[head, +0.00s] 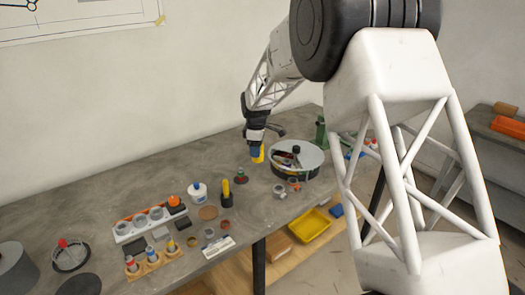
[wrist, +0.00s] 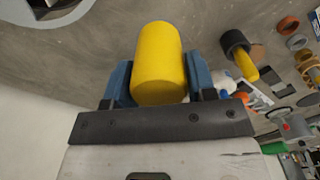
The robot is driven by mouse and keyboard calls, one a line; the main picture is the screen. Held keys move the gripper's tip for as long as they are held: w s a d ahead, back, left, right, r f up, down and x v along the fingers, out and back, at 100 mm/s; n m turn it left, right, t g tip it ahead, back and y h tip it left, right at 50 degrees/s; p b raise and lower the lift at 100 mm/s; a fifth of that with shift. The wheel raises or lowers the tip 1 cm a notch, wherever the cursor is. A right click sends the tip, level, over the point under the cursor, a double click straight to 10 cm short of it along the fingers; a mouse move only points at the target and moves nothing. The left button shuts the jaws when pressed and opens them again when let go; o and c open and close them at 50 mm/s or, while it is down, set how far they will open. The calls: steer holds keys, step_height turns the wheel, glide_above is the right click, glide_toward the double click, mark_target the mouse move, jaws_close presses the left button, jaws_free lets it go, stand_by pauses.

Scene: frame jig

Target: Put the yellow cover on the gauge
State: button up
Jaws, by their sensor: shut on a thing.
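The yellow cover (head: 257,155) is a smooth rounded cylinder held below my gripper (head: 256,149), above the table. In the wrist view the same cover (wrist: 160,65) sits between the blue fingers of my gripper (wrist: 160,78), which are shut on it from both sides. In the head view a small dark piece with a red top (head: 241,176) stands on the table below and left of the cover, apart from it. I cannot tell for sure which piece is the gauge.
A round tray (head: 318,158) with loose items stands right of my gripper. A black-and-yellow tool (head: 226,192), a white pot with a blue lid (head: 197,193) and a white rack (head: 128,232) stand to the left. The table's back strip (head: 150,175) is clear.

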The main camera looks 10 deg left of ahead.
steer(key=w+a, duration=0.1)
steer(key=a, duration=0.6)
steer(key=shift+a+r, duration=0.25)
steer(key=shift+r, duration=0.2)
steer(key=shift+f, duration=0.2)
steer(key=shift+f, duration=2.3)
steer(key=shift+f, duration=3.5)
steer(key=o, duration=1.1)
steer(key=shift+o, duration=0.2)
steer(key=shift+r, duration=0.2)
steer(key=shift+r, duration=0.5)
